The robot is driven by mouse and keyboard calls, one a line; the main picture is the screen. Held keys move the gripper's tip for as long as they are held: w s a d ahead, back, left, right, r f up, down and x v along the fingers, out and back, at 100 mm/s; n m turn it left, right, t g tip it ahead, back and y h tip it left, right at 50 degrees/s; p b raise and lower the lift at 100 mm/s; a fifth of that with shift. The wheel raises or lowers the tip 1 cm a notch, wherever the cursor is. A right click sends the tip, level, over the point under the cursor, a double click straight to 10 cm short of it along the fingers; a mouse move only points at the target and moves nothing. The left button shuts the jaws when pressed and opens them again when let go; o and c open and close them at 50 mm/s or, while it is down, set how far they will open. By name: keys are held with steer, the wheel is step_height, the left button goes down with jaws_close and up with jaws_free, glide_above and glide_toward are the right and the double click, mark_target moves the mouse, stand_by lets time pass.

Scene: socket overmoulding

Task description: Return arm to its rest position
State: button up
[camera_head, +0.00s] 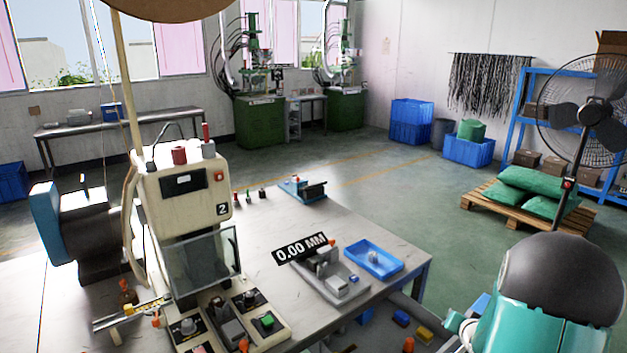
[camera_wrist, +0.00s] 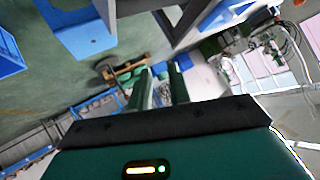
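My gripper (camera_wrist: 161,74) shows in the wrist view as two green fingers standing apart, with a clear gap and nothing between them. It is raised off the work table and touches nothing that I can see. The wrist view is tilted and looks out over the room. In the head view my arm (camera_head: 548,310) fills the lower right corner as a dark rounded joint and teal links, to the right of the table. The gripper fingers cannot be made out in the head view.
The work table (camera_head: 345,222) carries the moulding machine (camera_head: 185,195), a grey fixture (camera_head: 330,283) with a "0.00 MM" readout, and a blue tray (camera_head: 372,262) with a small part. A standing fan (camera_head: 595,113) and a pallet of green sacks (camera_head: 530,180) are behind my arm. Open floor lies between.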

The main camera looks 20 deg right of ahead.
steer(key=s+a+r+n+g+y, duration=0.15)
steer(key=a+r+n, duration=0.35)
steer(key=a+r, duration=1.4)
steer(key=s+a+r+n+g+y, duration=0.1)
steer(key=s+a+n+y, duration=0.1)
steer(key=s+a, duration=0.6)
steer(key=s+a+r+n+g+y, duration=0.1)
steer(key=s+a+r+n+g, duration=0.1)
steer(key=s+a, duration=0.5)
steer(key=a+n, duration=0.1)
steer(key=a, duration=0.5)
steer(key=shift+s+y, duration=0.35)
